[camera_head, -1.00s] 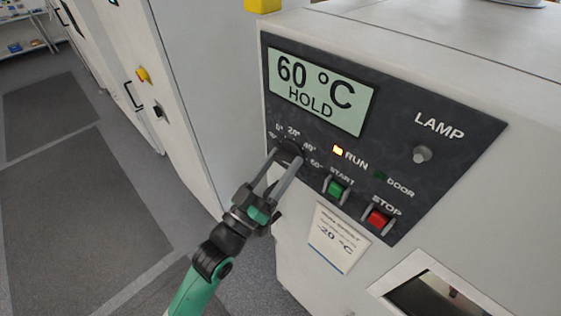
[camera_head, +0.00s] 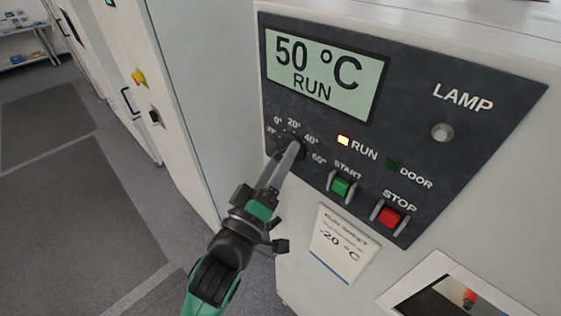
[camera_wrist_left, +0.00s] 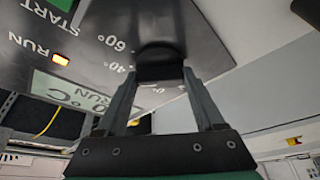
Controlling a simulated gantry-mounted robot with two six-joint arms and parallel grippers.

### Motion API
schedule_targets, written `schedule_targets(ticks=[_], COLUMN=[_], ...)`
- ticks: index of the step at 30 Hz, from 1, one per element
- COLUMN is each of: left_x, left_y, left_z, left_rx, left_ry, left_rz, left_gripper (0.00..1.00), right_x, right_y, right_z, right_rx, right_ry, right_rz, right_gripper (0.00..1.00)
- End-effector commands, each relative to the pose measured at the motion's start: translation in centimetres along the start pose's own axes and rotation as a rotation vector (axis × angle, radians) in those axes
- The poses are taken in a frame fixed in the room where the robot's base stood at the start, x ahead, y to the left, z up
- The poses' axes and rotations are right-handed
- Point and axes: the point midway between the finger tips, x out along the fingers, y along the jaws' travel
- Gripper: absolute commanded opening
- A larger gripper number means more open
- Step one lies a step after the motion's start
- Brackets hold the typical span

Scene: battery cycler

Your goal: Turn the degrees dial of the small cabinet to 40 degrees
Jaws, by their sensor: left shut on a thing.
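The black degrees dial (camera_head: 287,143) is on the dark control panel, below the display and ringed by white marks including 0°, 20°, 40° and 60°. My left gripper (camera_head: 291,152) is shut on the dial, and its fingers hide most of it. In the left wrist view the two fingers reach the dark dial (camera_wrist_left: 160,50), with the 60° and 40° marks to its left. The dial's pointer cannot be made out. The display (camera_head: 322,70) reads 50 °C RUN. My right gripper is not in view.
The orange RUN lamp (camera_head: 344,140) is lit; the DOOR lamp (camera_head: 392,163) is dark green. The green START button (camera_head: 341,187) and red STOP button (camera_head: 389,217) sit between guards close right of the dial. A run sheet (camera_head: 341,243) is below.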

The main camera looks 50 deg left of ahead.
Motion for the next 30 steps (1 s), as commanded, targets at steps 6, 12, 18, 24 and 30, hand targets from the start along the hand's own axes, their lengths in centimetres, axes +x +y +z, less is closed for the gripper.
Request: schedule_targets(ticks=[6, 12, 18, 24, 30], left_x=[0.0, 0.0, 0.0, -0.1, -2.2], left_y=[-0.1, -0.1, 0.0, 0.0, -0.2], left_z=[0.1, 0.1, 0.1, 0.1, 0.3], left_rx=[-0.007, -0.006, -0.006, -0.006, -0.006], left_ry=[-0.003, -0.003, -0.002, -0.002, -0.004], left_rz=[-0.005, -0.005, -0.004, -0.003, -0.001], left_gripper=[0.14, 0.14, 1.0, 1.0, 1.0], right_x=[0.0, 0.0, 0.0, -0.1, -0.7], right_y=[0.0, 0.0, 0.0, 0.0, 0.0], right_z=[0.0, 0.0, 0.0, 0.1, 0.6], right_rx=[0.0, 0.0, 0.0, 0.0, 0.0], right_ry=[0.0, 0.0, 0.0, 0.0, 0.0], right_rz=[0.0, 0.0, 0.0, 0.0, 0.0], right_gripper=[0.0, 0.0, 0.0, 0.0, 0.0])
